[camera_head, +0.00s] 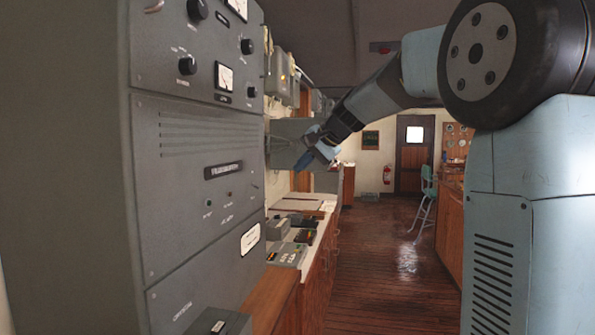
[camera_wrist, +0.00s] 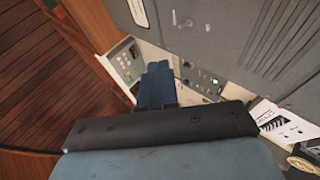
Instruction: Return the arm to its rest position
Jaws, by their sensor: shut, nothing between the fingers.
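My arm (camera_head: 385,90) is raised and reaches from the right side of the head view across the aisle to the left. My gripper (camera_head: 305,158) is at its end, in front of grey equipment on the left wall and above the counter. In the wrist view, my gripper (camera_wrist: 158,72) shows its blue fingers pressed together, with nothing seen between them. The fingers appear in front of a panel with switches, but I cannot tell how close they are to it.
A tall grey radio cabinet (camera_head: 195,150) fills the left. A counter (camera_head: 325,230) with several small devices runs beyond it. The wooden floor (camera_head: 385,260) is clear down the aisle. A stool (camera_head: 427,205), a red fire extinguisher (camera_head: 387,174) and a door (camera_head: 414,153) stand farther back.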

